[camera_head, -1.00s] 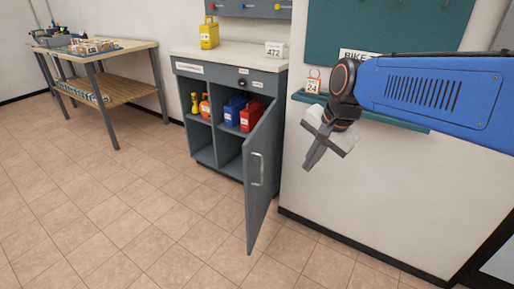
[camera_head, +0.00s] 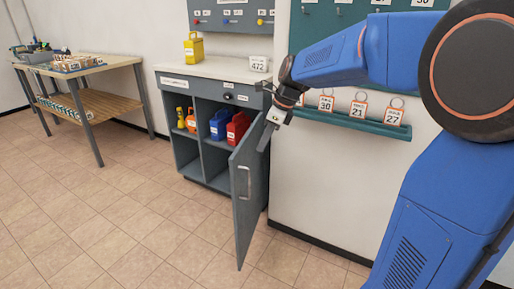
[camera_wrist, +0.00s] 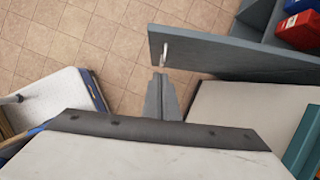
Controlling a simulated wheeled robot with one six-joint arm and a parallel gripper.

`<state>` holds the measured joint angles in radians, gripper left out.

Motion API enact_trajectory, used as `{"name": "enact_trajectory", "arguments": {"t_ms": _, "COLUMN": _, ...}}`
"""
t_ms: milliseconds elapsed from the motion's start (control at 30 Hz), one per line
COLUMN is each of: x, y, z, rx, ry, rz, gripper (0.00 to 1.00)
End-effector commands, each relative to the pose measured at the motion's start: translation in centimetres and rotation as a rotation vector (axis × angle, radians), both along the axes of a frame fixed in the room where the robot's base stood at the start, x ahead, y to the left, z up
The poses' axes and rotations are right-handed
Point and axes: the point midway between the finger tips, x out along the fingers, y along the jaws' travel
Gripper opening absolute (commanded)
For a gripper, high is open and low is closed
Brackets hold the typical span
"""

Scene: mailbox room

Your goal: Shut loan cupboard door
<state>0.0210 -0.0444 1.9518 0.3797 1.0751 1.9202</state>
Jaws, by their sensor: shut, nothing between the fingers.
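The loan cupboard (camera_head: 166,108) is a grey cabinet with a pale top. My gripper (camera_head: 263,142) is shut and empty, close to the door's upper part at the right. In the wrist view the door (camera_wrist: 230,58) crosses the top right, its handle (camera_wrist: 165,54) showing just beyond my gripper (camera_wrist: 160,84). I cannot tell whether gripper and door touch.
Yellow, blue and red containers stand on the cupboard's inner shelf. A yellow can (camera_head: 194,46) stands on its top. A tag shelf (camera_head: 350,122) is on the wall at right. A workbench (camera_head: 97,68) stands left; the floor before the cupboard is clear.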

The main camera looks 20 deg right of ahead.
Motion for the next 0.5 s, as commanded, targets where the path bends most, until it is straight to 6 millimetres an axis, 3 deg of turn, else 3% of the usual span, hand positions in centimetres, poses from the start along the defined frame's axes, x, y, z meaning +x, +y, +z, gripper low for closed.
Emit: {"name": "enact_trajectory", "arguments": {"t_ms": 500, "x": 1.7, "y": 3.0, "z": -8.1, "rx": -0.001, "ry": 0.0, "rz": 0.003, "gripper": 0.0}}
